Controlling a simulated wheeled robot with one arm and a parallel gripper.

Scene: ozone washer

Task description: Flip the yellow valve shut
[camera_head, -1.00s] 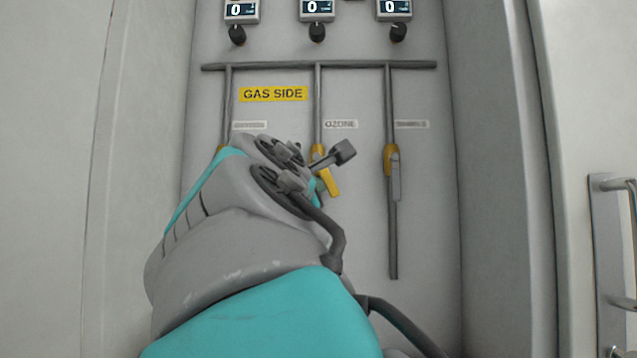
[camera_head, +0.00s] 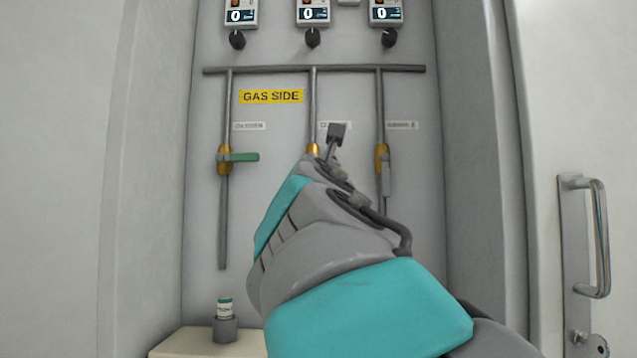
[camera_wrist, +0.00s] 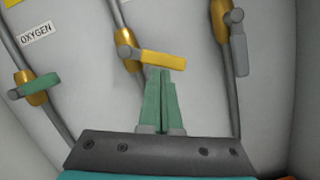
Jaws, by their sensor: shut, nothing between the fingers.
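The yellow valve handle (camera_wrist: 163,60) is on the brass body of the middle pipe in the wrist view. It sticks out to the right, roughly crosswise to its pipe. In the head view the brass body (camera_head: 313,149) of this valve shows just above my arm, and the handle is hidden. My gripper (camera_wrist: 163,73) has green fingers that are shut with nothing between them. The fingertips are just below the middle of the yellow handle in the wrist view. I cannot tell whether they touch it. My fingers are hidden in the head view.
A green-handled valve (camera_head: 240,157) on the left pipe points right, crosswise. A grey-handled valve (camera_head: 386,178) on the right pipe lies along it. A capped bottle in a grey holder (camera_head: 225,328) stands on a pale ledge at lower left. Cabinet walls flank both sides.

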